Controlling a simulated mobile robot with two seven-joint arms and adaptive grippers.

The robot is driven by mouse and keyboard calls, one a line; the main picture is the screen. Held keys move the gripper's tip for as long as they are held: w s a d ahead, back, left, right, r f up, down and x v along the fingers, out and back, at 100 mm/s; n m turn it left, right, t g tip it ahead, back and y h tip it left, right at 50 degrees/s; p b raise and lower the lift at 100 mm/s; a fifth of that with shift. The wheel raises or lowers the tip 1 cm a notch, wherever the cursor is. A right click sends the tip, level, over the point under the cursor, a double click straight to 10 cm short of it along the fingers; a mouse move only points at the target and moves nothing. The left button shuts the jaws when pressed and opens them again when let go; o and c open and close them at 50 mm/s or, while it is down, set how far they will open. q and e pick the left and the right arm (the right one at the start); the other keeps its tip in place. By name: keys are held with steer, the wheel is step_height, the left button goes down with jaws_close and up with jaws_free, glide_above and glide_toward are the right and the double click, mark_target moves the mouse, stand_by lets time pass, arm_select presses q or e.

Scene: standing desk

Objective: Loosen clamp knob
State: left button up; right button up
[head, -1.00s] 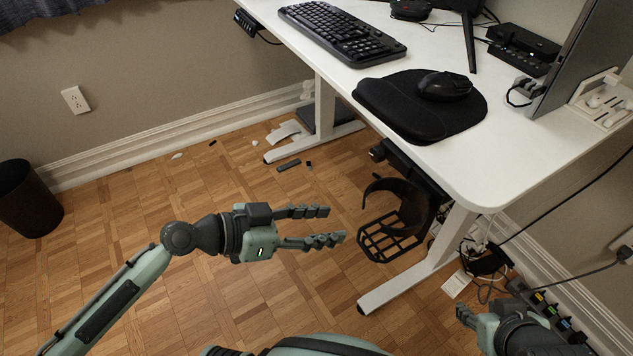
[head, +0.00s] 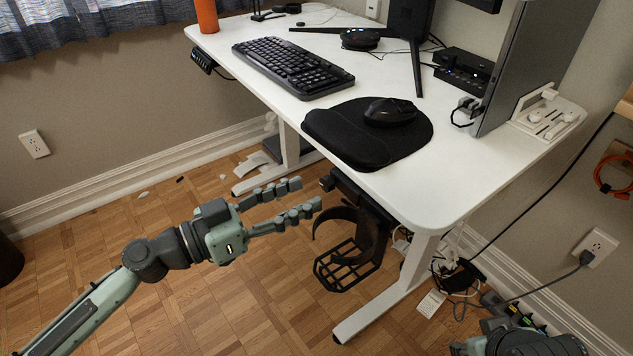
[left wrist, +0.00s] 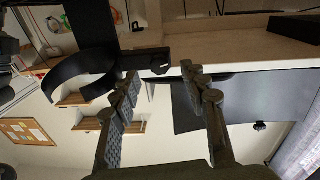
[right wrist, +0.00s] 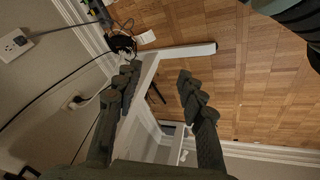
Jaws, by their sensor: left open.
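A black clamp-on holder (head: 362,190) hangs under the front edge of the white desk (head: 440,185), with a curved ring and a wire basket (head: 345,268) below. A small dark block that looks like its clamp knob (head: 327,183) sticks out at the holder's left end. My left gripper (head: 307,194) is open and empty, its fingertips just left of this knob. In the left wrist view the knob (left wrist: 160,69) shows between the open fingertips. My right gripper (right wrist: 158,74) is open and empty; in the head view it is low at the right, partly cut off.
A keyboard (head: 293,67), a mouse (head: 390,111) on a black pad (head: 345,140) and a monitor stand are on the desk. A desk leg (head: 385,300) stands right of the basket. Cables and a power strip lie at the lower right.

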mark_target(323, 186)
arm_select(q)
steer(key=shift+w+d+r, duration=0.2)
steer(key=shift+w+d, duration=0.2)
steer(key=shift+d, duration=0.15)
steer(key=shift+p+x, duration=0.55)
steer(key=shift+x, duration=0.4)
steer(key=shift+w+d+f, duration=0.2)
steer(key=shift+d, duration=0.15)
arm_select(e)
steer(key=f, duration=0.1)
steer(key=d+f, duration=0.1)
steer(key=f, duration=0.1)
steer(key=shift+s+f+g, duration=0.2)
steer(key=shift+g, duration=0.2)
arm_select(q)
jaws_close()
